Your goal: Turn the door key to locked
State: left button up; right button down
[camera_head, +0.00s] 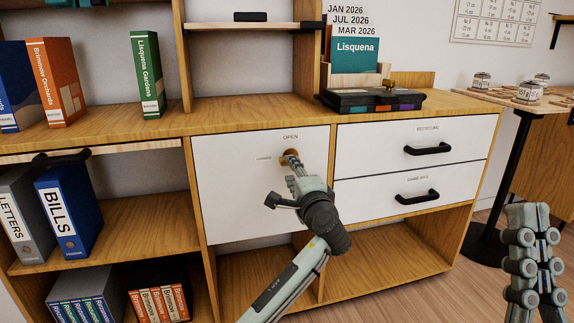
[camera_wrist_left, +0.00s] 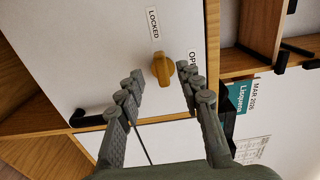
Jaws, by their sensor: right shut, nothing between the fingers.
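The door key (camera_head: 289,155) is a small brass-coloured knob on a white cabinet door (camera_head: 230,200). The OPEN label is above it and the LOCKED label to its left. In the left wrist view the key (camera_wrist_left: 162,68) appears between the fingertips of my left gripper (camera_wrist_left: 163,78), with a visible gap on each side. That gripper is open; it also shows in the head view (camera_head: 294,168), partly covering the key. Whether the fingers reach around the key or stop just short, I cannot tell. My right gripper (camera_head: 540,210) is shut and empty at the lower right, away from the door.
Two white drawers with black handles (camera_head: 428,149) are right of the door. Shelves with binders (camera_head: 68,215) are at the left. A black case (camera_head: 372,99) lies on the cabinet top. A round table with jars (camera_head: 530,92) stands at the right.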

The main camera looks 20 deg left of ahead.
pick_arm(q)
jog(key=v, duration=0.5)
jog(key=shift+s+d, duration=0.15)
jog(key=shift+s, duration=0.15)
jog(key=shift+d, duration=0.1)
